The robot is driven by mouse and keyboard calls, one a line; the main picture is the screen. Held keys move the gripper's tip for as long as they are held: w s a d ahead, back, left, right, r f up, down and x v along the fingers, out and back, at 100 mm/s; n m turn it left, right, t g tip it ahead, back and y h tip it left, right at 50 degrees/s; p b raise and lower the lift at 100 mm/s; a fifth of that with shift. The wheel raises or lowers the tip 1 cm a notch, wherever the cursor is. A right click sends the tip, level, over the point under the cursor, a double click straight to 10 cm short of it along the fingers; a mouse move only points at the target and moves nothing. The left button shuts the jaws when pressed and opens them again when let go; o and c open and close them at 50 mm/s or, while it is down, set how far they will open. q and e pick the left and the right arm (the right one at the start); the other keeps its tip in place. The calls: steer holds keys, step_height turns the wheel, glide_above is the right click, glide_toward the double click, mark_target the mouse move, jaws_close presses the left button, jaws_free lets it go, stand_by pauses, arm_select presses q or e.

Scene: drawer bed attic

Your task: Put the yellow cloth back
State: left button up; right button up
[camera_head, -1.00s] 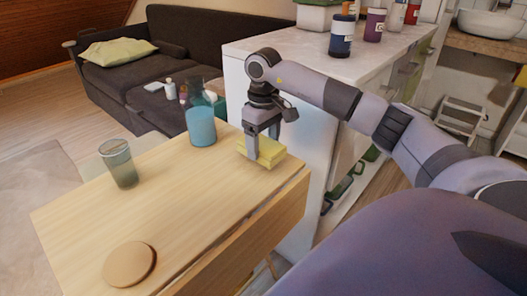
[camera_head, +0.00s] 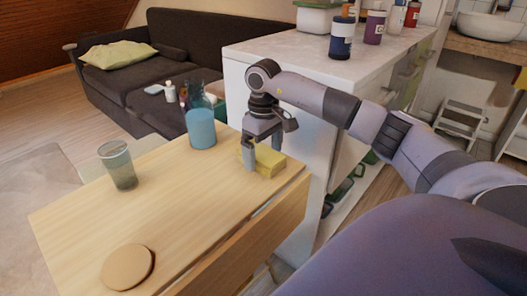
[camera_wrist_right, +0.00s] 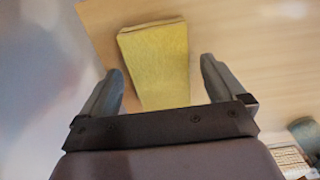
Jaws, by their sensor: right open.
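The yellow cloth (camera_head: 268,162) is a folded block lying on the wooden table (camera_head: 170,205) near its right edge. It also shows in the right wrist view (camera_wrist_right: 158,62), ahead of and between the fingers. My right gripper (camera_head: 262,162) is open, pointing down at the cloth, with one finger just left of it. In the right wrist view the two fingers (camera_wrist_right: 160,85) are spread wide on either side of the cloth's near end. I cannot tell whether they touch it. My left gripper is in no view.
A white cabinet (camera_head: 290,60) with bottles on top stands right behind the cloth. The table's middle is clear.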

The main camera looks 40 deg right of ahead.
mark_target(263, 154)
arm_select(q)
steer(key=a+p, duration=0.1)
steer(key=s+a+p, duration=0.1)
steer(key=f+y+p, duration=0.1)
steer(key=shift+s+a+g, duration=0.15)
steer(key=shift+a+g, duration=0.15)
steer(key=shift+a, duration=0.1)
arm_select(e)
step_height(263, 154, up, 12)
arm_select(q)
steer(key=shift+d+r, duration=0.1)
